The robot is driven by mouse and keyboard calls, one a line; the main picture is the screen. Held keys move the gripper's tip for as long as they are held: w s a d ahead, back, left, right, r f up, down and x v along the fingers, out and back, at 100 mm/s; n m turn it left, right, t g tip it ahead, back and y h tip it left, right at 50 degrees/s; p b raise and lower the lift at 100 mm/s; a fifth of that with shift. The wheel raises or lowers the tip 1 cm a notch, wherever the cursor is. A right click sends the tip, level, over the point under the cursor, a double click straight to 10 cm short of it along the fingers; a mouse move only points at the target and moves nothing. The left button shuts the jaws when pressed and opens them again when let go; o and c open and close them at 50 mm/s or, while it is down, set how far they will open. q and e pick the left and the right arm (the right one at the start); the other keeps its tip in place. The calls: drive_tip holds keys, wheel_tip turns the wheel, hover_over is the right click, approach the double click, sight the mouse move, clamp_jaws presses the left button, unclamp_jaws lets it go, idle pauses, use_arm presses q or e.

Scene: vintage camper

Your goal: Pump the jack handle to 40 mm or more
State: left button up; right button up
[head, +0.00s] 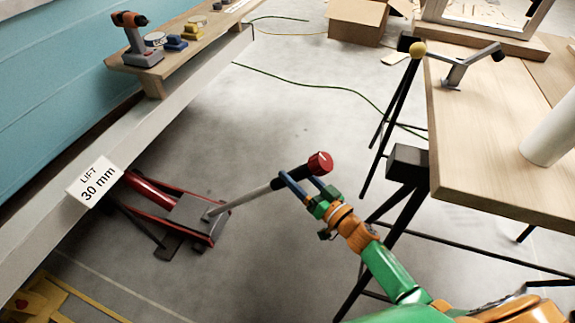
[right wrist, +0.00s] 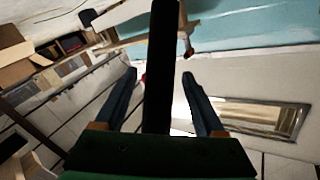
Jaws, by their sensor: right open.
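The red and grey floor jack (head: 195,215) stands on the floor under the edge of the camper's beam. Its handle (head: 245,199) slants up to the right, with a black grip and a red knob (head: 320,163) at the end. A white sign (head: 95,182) on the beam reads LIFT 30 mm. My right gripper (head: 298,177) is open at the handle's black grip, just below the knob. In the right wrist view the dark handle (right wrist: 160,70) runs between the two spread fingers; contact cannot be told. My left gripper is not in view.
A wooden table (head: 490,150) with black trestle legs stands at the right, near my right arm. A wooden shelf (head: 190,40) with a drill (head: 135,38) runs along the teal wall. A cardboard box (head: 357,22) and green cable lie at the back. Floor between is clear.

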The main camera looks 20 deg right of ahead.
drive_tip(key=x, duration=0.2)
drive_tip(key=shift+w+a+f, duration=0.15)
drive_tip(key=shift+w+a, duration=0.05)
drive_tip(key=shift+w, duration=0.15)
drive_tip(key=shift+w+a+b, duration=0.1)
drive_tip(key=shift+w+b, duration=0.15)
drive_tip(key=shift+b, duration=0.05)
drive_tip(key=c, duration=0.6)
clamp_jaws()
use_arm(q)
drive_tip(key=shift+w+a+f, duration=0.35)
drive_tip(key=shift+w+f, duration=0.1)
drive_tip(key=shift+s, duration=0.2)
